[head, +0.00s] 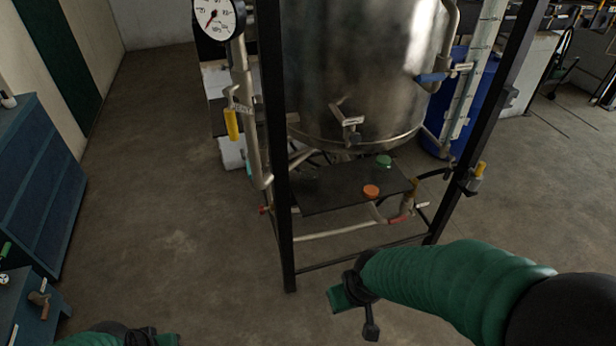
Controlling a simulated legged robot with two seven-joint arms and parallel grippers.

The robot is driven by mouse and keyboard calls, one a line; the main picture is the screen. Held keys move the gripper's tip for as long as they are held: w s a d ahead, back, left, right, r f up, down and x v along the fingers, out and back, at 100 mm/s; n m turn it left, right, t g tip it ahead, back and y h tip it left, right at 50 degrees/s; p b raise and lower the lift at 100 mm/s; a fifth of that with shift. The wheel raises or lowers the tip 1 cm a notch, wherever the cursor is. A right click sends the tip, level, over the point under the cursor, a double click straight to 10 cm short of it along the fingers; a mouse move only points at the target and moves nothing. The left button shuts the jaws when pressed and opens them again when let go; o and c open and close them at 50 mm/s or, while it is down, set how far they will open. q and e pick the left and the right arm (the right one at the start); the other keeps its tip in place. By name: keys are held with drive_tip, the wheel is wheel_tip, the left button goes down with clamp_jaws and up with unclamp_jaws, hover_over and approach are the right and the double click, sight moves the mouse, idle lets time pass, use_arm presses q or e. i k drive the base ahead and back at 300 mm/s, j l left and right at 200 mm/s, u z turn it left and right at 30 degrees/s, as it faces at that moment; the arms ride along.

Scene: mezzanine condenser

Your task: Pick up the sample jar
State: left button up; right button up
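A dark shelf (335,193) sits low inside the black frame, under the steel vessel. Two small round lids or caps show on it: an orange one (371,191) near the front and a green one (383,160) further back. Either may top a jar, and I cannot tell which is the sample jar. My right gripper (353,312) is in front of and below the shelf, apart from both, with nothing seen in it. My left gripper (152,338) is at the bottom edge, mostly cut off, far from the shelf. Their finger openings are unclear.
The steel vessel (360,60) hangs over the shelf, with pipes and valves around it. Black frame posts (277,150) stand at both sides. A blue drum (478,95) is behind right. Blue cabinets (38,180) stand at left. The floor between is clear.

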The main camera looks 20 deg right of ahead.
sight(309, 175)
drive_tip(key=i, duration=0.55)
drive_tip(key=i+j+z, duration=0.1)
drive_tip(key=i, duration=0.4)
drive_tip(key=i+j+z, duration=0.1)
drive_tip(key=i, duration=0.45)
